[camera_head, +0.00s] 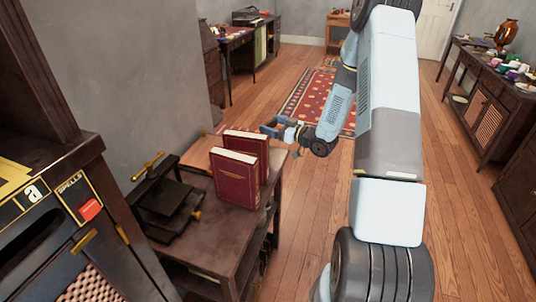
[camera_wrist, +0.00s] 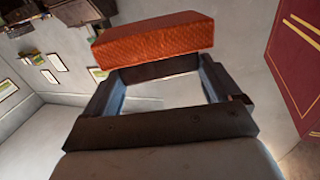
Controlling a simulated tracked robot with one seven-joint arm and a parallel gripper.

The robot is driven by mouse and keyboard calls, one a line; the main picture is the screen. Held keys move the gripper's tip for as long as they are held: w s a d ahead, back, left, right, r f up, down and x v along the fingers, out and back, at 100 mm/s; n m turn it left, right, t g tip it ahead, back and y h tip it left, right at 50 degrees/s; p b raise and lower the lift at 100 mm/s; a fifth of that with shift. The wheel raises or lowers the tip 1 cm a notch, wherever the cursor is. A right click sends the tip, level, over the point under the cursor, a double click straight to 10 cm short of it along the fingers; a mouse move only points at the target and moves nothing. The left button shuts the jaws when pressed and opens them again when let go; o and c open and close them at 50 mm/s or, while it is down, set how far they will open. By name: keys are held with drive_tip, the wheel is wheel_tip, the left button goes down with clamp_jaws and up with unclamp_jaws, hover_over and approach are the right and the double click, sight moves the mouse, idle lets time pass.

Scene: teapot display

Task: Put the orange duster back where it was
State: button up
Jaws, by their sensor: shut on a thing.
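The orange duster (camera_wrist: 152,40) is a long block with an orange upper part and a dark strip along its lower side. It shows in the wrist view at the fingertips of my gripper (camera_wrist: 158,80), which is shut on it by the dark strip. In the head view my gripper (camera_head: 272,127) is near the far end of the dark wooden table, just beyond the red books. I cannot make out the duster in the head view.
Two upright dark red books (camera_head: 236,178) stand on the table (camera_head: 222,212), close to my gripper; one book (camera_wrist: 298,50) shows at the right of the wrist view. A dark press (camera_head: 163,200) with brass handles is left of them. Open floor (camera_head: 310,230) lies right.

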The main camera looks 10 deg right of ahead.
drive_tip(key=shift+w+a+f, duration=0.15)
drive_tip(key=shift+a+f, duration=0.05)
drive_tip(key=shift+f, duration=0.65)
drive_tip(key=shift+d+f, duration=0.15)
drive_tip(key=shift+f, duration=4.65)
drive_tip(key=o, duration=1)
